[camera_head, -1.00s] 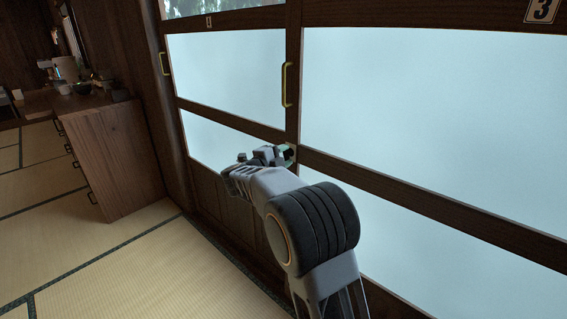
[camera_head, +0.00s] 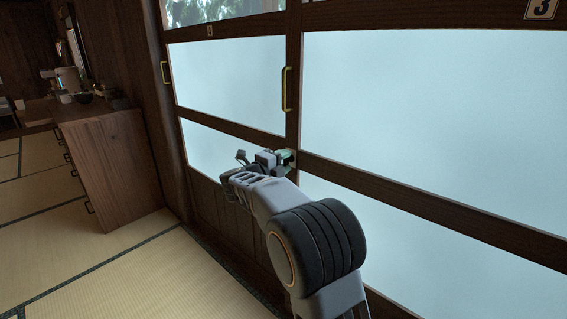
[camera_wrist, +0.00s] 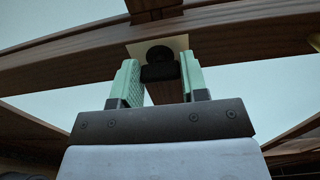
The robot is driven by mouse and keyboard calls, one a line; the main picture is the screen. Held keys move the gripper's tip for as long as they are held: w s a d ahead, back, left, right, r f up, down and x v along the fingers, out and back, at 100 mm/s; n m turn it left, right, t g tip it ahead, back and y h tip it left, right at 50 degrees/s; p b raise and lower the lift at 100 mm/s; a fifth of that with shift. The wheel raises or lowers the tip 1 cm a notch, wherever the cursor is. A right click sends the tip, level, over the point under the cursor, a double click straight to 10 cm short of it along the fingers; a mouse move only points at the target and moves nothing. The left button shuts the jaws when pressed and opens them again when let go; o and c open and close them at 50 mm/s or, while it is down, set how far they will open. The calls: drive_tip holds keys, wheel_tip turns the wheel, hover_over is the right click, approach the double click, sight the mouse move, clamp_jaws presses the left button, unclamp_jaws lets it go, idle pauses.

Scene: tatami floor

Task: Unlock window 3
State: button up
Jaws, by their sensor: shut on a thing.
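Window 3 (camera_head: 430,110) is a wood-framed sliding panel with frosted panes and a "3" plate (camera_head: 541,9) at its top right. Its lock shows in the wrist view as a dark round knob (camera_wrist: 159,54) with a dark block on a pale square plate (camera_wrist: 178,43), set on the wooden frame. My gripper (camera_wrist: 160,82) has its green-padded fingers on either side of the dark knob part, shut on it. In the head view my gripper (camera_head: 287,157) is at the frame where the two panels meet, below the brass handle; it hides most of the lock.
A brass handle (camera_head: 286,89) is on the stile above my gripper, and another (camera_head: 163,72) is on the left panel's far edge. A wooden cabinet (camera_head: 115,165) stands at the left. The tatami floor (camera_head: 130,280) in front is clear.

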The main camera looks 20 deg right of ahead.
drive_tip(key=o, duration=0.9)
drive_tip(key=p+v, duration=0.3)
drive_tip(key=v, duration=1.1)
drive_tip(key=shift+w, duration=0.1)
